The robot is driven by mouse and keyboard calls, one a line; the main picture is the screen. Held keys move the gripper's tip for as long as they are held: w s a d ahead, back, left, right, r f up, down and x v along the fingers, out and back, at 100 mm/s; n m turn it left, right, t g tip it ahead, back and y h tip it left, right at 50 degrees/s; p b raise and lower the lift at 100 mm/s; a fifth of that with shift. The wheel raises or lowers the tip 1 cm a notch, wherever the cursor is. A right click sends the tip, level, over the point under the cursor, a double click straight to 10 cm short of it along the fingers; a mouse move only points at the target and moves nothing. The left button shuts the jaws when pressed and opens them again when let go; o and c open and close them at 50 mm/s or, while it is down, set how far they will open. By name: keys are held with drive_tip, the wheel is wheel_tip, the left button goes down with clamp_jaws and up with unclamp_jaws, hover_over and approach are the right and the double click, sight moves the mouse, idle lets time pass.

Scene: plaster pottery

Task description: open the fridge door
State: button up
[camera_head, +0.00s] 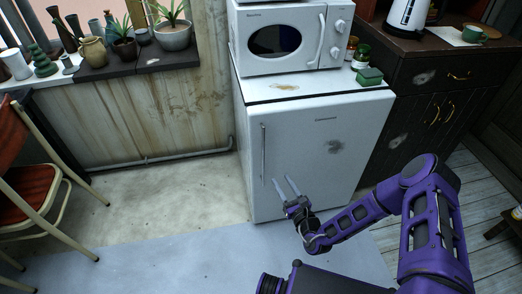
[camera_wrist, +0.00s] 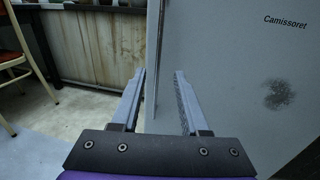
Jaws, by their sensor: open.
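The white fridge (camera_head: 313,140) stands in the middle of the head view, with its door shut. A thin vertical metal handle (camera_head: 263,152) runs along the left side of the door. My gripper (camera_head: 283,186) is open and empty in front of the lower left part of the door, a little right of and below the handle. In the wrist view, my gripper (camera_wrist: 161,75) points forward with its fingers apart. The fridge door (camera_wrist: 235,65) fills the right side there, and part of the handle (camera_wrist: 160,45) shows just beyond the fingertips, between them. I cannot tell the exact gap.
A white microwave (camera_head: 290,38) stands on the fridge, with jars (camera_head: 360,55) and a green box (camera_head: 369,76) beside it. A dark cabinet (camera_head: 425,105) is at the right. A red chair (camera_head: 30,185) is at the left. The floor (camera_head: 165,200) left of the fridge is clear.

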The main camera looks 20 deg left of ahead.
drive_tip(key=b+x, duration=0.2)
drive_tip(key=x, duration=1.4)
drive_tip(key=shift+a, duration=0.2)
clamp_jaws()
drive_tip(key=shift+s, duration=0.1)
idle(0.5)
